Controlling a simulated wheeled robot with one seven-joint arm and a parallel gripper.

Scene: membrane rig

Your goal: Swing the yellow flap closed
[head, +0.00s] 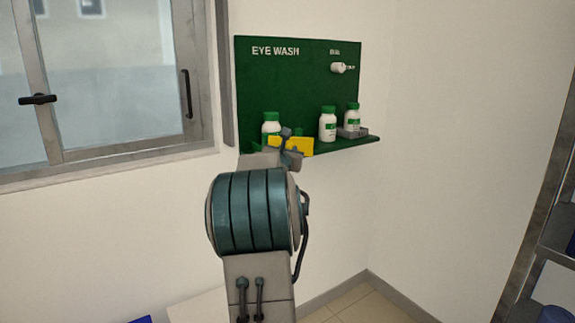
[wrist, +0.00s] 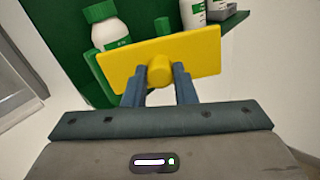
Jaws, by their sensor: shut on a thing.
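The yellow flap (wrist: 198,52) is a flat rectangular panel at the green eye wash station (head: 290,75). It shows in the head view (head: 305,146) at the front of the station's shelf, partly hidden by my arm. A round yellow knob (wrist: 160,71) sticks out of its face. My gripper (wrist: 160,78) is shut on this knob, one finger on each side. In the head view my gripper (head: 290,150) is mostly hidden behind my own arm. The flap stands in front of a white bottle with a green cap (wrist: 106,28).
More white bottles (head: 327,124) stand on the green shelf to the right, one by a grey block (head: 353,133). A white fitting (head: 338,68) is on the board. A window (head: 110,75) is at left, a metal rack (head: 540,240) at far right.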

